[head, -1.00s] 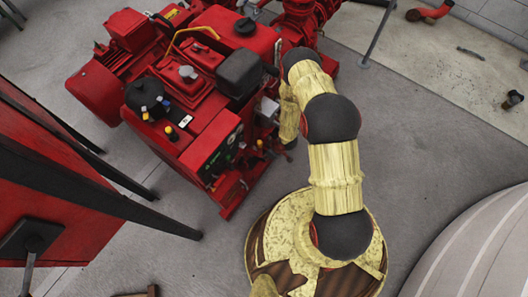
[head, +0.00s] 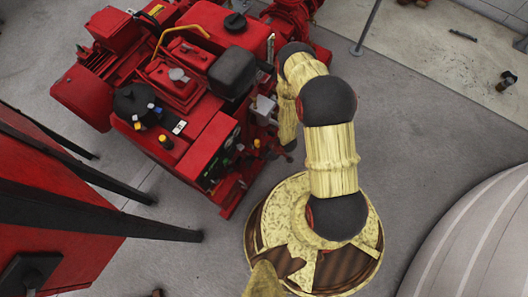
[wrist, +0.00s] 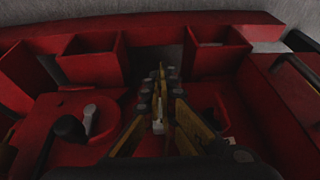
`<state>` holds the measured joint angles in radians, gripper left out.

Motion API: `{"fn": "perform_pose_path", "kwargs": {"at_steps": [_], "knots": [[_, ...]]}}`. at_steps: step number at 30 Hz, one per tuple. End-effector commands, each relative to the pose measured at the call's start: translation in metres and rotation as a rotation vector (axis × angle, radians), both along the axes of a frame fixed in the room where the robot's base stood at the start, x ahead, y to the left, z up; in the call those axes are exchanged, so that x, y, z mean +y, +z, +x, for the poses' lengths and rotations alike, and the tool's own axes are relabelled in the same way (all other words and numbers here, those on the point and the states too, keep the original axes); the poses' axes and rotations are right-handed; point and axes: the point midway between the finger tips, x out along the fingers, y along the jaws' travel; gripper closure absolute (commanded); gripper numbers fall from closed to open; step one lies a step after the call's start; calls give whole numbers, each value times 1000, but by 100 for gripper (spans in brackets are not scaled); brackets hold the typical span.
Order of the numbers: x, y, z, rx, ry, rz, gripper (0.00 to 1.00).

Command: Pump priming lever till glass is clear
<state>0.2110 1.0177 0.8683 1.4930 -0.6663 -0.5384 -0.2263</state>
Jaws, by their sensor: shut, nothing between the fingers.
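The red pumpset (head: 205,125) fills the upper left of the head view, with a yellow handle and a black round cap on top. My arm reaches over its right side, and the forearm hides my gripper in that view. In the wrist view my gripper (wrist: 160,110) points into a red frame, its yellow and black fingers together with nothing between them. A short grey lever-like part (wrist: 89,119) stands left of the fingers, apart from them, beside a dark round knob (wrist: 70,128). I cannot tell whether it is the priming lever. I cannot make out the glass.
Red box-like walls (wrist: 218,58) stand ahead and to both sides in the wrist view. In the head view a red cabinet (head: 45,185) with dark bars stands at left and a pale rounded body (head: 475,250) at lower right.

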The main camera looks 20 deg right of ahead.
Motion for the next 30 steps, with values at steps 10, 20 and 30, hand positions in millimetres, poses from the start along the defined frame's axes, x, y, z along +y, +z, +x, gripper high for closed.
{"fn": "perform_pose_path", "kwargs": {"at_steps": [10, 20, 30], "knots": [[0, -1, -2, 3, 0, 1, 100], [0, -1, -2, 3, 0, 1, 100], [0, 11, -1, 3, 1, 0, 100]]}}
